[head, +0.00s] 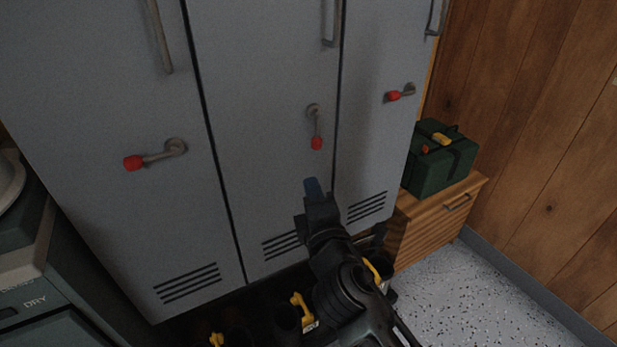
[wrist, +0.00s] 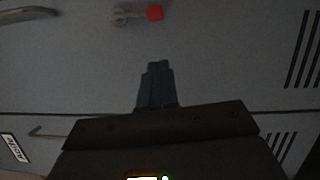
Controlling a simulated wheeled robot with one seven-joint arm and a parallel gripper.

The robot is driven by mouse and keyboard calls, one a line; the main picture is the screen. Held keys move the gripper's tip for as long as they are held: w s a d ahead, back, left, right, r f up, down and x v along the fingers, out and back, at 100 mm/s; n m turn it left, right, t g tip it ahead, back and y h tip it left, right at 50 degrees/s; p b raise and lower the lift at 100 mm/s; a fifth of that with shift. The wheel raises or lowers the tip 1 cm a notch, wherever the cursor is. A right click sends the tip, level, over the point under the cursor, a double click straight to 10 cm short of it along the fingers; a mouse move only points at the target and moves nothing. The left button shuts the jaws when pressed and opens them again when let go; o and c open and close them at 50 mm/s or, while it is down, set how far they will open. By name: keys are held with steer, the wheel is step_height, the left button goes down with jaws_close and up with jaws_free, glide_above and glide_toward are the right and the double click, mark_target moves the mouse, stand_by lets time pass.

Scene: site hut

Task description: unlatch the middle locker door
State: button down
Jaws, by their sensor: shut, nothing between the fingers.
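The middle locker door (head: 262,75) is grey and looks flush with its neighbours. Its latch lever (head: 315,122) hangs straight down from its pivot, with the red tip at the bottom. In the wrist view the same lever (wrist: 130,16) lies at the top edge, red tip to the right. My gripper (head: 312,187) is shut and empty, in front of the lower part of this door, below the red tip and apart from it. Its closed fingers (wrist: 158,65) also show in the wrist view. The door's pull handle (head: 330,30) is above the lever.
The left door's lever (head: 160,154) and the right door's lever (head: 400,92) both lie sideways, red tips left. A green box (head: 440,160) sits on a wooden cabinet (head: 440,220) at right. Dark items with yellow parts (head: 300,312) lie below the lockers. Speckled floor is clear at lower right.

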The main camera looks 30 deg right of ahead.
steer(key=shift+v, duration=1.15)
steer(key=s+a+f+m+g+y+p, duration=0.1)
steer(key=s+f+m+y, duration=0.15)
steer(key=s, duration=0.65)
steer(key=s+a+f+m+g+y+p, duration=0.1)
steer(key=s+a+f+m+y, duration=0.2)
steer(key=s, duration=0.7)
steer(key=s+r+m+p, duration=0.1)
steer(key=s+r+m, duration=0.3)
steer(key=s, duration=0.6)
steer(key=s+d+r+m+p, duration=0.1)
steer(key=s+r+m, duration=0.4)
steer(key=s, duration=0.5)
steer(key=shift+s+d+r+m+g+p, duration=0.2)
steer(key=shift+d+r+m+g+p, duration=0.1)
steer(key=shift+m+p, duration=0.3)
steer(key=c, duration=1.8)
jaws_free()
steer(key=shift+f, duration=0.1)
